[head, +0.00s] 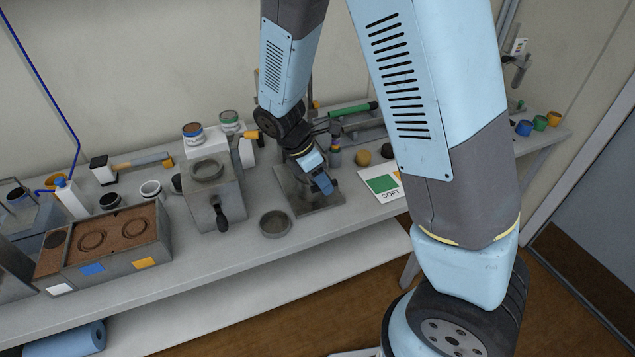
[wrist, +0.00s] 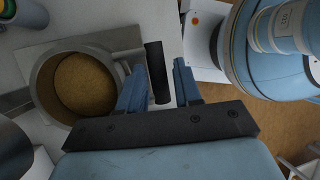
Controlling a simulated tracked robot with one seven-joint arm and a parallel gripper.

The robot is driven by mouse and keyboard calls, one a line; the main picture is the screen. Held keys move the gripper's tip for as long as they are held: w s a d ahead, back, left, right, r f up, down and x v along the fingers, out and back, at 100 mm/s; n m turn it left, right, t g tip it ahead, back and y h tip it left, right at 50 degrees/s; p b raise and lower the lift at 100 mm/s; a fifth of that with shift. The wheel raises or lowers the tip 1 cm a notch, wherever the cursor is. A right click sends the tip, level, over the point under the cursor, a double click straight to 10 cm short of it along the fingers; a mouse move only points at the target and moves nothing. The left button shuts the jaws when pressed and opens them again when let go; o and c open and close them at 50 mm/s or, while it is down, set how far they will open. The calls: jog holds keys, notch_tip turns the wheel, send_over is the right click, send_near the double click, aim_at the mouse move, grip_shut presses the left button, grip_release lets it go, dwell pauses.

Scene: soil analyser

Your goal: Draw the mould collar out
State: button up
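In the wrist view a round grey metal ring with a brown soil disc (wrist: 86,84) inside sits on a grey plate; I take this ring to be the mould collar (wrist: 45,88). A metal bar runs from it toward a black handle (wrist: 157,72). My gripper (wrist: 159,82) has its two blue fingers apart, one on each side of the handle. A firm grip on it does not show. In the head view my gripper (head: 322,184) is low over the grey base plate (head: 305,203), and it and my arm hide the collar.
A grey box (head: 208,190) with a black lever stands left of the plate. An empty shallow dish (head: 275,223) lies in front. A card marked SOFT (head: 382,184) and two small balls are to the right. The soil tray (head: 115,238) is farther left.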

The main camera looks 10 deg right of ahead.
jog(key=shift+d+f, duration=0.15)
jog(key=shift+f, duration=0.15)
grip_shut()
dwell(0.3)
dwell(0.4)
jog(key=shift+r, duration=0.55)
dwell(0.5)
jog(key=shift+s, duration=0.1)
jog(key=shift+r, duration=0.1)
